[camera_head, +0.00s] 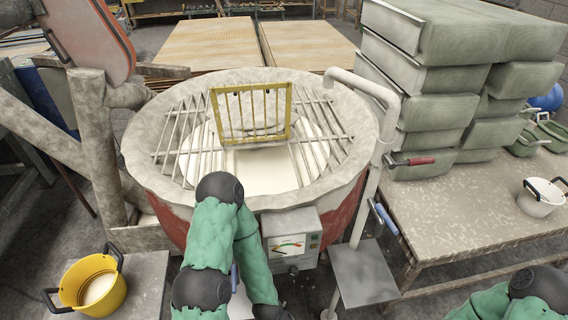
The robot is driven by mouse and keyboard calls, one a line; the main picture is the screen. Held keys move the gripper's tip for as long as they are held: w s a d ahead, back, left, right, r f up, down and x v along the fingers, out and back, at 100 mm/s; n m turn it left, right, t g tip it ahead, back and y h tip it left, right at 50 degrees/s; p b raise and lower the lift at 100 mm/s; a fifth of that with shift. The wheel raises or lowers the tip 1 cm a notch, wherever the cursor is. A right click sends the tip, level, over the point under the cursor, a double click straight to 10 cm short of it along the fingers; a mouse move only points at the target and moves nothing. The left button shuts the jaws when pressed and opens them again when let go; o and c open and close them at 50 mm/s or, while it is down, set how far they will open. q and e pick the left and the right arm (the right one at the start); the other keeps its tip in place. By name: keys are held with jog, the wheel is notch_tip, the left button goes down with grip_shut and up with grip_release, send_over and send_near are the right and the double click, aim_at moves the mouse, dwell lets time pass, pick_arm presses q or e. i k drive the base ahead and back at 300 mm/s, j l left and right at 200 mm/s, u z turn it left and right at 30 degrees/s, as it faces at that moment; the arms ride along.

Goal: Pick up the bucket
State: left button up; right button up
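A yellow bucket (93,284) with two black handles and pale contents stands on a low grey stand at the lower left. A smaller white bucket (541,197) with dark handles stands on the worktable at the right edge. Only a bit of my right arm shows at the lower right corner. Nothing of mine touches either bucket in this view.
A large round mixer (150,190) with a metal grid and yellow guard fills the middle. The worktable (450,215) bears stacked grey-green bags (430,105). A pipe and small grey stand (363,275) stand between them. Wooden posts (95,140) rise behind the yellow bucket.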

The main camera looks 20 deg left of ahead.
aim_at(95, 286)
jog(key=u, duration=2.65)
jog(key=l+u, duration=0.25)
jog(key=j, duration=0.1)
